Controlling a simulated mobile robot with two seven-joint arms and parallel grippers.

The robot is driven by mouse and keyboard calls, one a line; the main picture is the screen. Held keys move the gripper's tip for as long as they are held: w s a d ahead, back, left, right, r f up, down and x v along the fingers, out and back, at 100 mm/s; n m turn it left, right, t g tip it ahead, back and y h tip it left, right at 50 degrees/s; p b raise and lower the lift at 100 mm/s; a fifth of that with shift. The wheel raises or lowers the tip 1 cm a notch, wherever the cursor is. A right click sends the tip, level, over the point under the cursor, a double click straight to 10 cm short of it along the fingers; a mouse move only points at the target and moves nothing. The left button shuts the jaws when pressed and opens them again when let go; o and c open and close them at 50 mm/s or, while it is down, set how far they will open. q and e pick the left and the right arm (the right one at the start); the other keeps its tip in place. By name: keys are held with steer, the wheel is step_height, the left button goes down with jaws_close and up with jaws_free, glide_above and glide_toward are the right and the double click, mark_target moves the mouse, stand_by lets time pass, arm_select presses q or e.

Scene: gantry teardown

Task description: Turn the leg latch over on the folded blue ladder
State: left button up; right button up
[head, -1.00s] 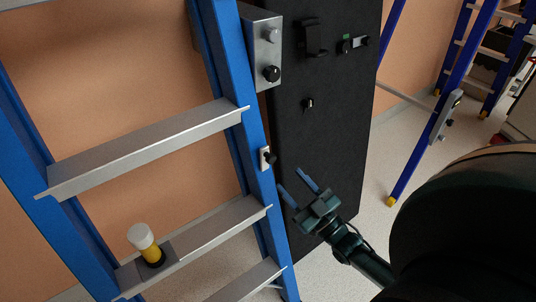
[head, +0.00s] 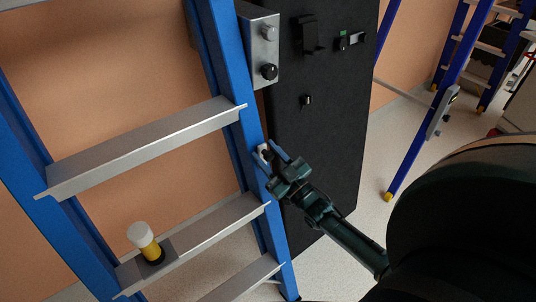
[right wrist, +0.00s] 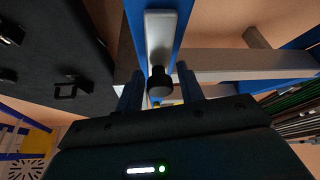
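The blue ladder (head: 232,95) with grey treads stands at the left in the head view. The leg latch (head: 262,150) is a small pale plate with a black knob on the ladder's right rail. In the right wrist view the latch plate (right wrist: 160,38) lies along the blue rail, with its black knob (right wrist: 159,84) at the lower end. My right gripper (head: 268,160) is at the latch, its fingers open on either side of the knob. The wrist view shows gaps between the knob and both fingers (right wrist: 160,88). My left gripper is not in view.
A black panel (head: 325,150) with small fittings stands just behind the rail. A grey box (head: 260,45) with knobs is above the latch. A yellow, white-capped item (head: 144,240) stands on a lower tread. Another blue ladder (head: 420,135) stands at right on open floor.

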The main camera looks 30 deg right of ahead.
jaws_close()
steer(key=shift+a+n, duration=0.1)
steer(key=shift+n, duration=0.2)
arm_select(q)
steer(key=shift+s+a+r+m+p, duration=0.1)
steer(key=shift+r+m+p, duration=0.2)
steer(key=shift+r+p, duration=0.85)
arm_select(e)
steer(key=a+f+n+g+y, duration=0.1)
steer(key=a+f+n+g, duration=0.1)
steer(key=n, duration=0.8)
steer(key=a+f+n+g+y, duration=0.2)
steer(key=n+g, duration=0.3)
steer(key=n, duration=0.5)
steer(key=shift+s+a+f+p, duration=0.15)
steer(key=shift+a+f+p, duration=0.2)
steer(key=shift+f, duration=0.15)
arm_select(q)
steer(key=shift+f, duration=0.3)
arm_select(e)
steer(key=shift+f, duration=0.15)
steer(key=shift+o, duration=1.1)
jaws_free()
steer(key=shift+s, duration=0.1)
